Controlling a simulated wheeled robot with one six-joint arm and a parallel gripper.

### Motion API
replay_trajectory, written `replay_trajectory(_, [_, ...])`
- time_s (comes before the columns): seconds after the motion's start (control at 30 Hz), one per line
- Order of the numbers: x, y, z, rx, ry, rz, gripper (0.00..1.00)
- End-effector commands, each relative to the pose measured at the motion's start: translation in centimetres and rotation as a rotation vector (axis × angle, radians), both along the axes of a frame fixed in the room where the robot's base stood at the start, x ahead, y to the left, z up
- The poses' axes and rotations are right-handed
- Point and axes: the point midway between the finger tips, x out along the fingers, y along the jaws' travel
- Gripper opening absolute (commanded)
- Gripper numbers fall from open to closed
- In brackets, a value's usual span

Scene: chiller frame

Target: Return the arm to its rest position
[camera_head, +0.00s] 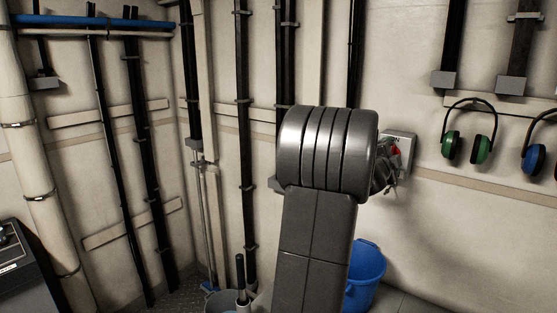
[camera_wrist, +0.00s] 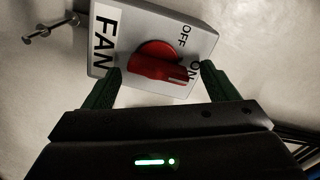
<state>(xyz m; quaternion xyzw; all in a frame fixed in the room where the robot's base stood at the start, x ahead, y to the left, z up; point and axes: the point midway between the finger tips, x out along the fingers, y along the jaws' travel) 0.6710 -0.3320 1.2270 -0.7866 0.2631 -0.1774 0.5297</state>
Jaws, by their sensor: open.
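My gripper (camera_wrist: 155,85) shows in the wrist view with its two green fingers apart and nothing held between them. Just beyond the fingertips is a grey switch box (camera_wrist: 200,25) labelled FAN, with a red rotary knob (camera_wrist: 160,66). The knob's pale mark points toward the word ON. The knob appears between the fingers; I cannot tell whether either finger touches the box. In the head view my arm (camera_head: 325,165) rises in the middle and hides most of my gripper and part of the switch box (camera_head: 401,145) on the wall.
Green ear defenders (camera_head: 468,135) and blue ear defenders (camera_head: 537,158) hang on the wall at right. A blue bucket (camera_head: 365,272) stands on the floor behind my arm. Black vertical pipes (camera_head: 243,120) line the wall. A dark console (camera_head: 22,270) is at lower left.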

Motion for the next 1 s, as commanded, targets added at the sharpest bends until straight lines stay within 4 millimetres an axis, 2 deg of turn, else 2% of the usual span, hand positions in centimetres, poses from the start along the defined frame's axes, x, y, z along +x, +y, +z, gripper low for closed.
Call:
replay_trajectory(0.7, [0.31,0.43,0.58,-0.667,0.506,0.001,0.80])
replay_trajectory(1.0, [0.38,0.51,0.39,-0.869,0.656,0.000,0.80])
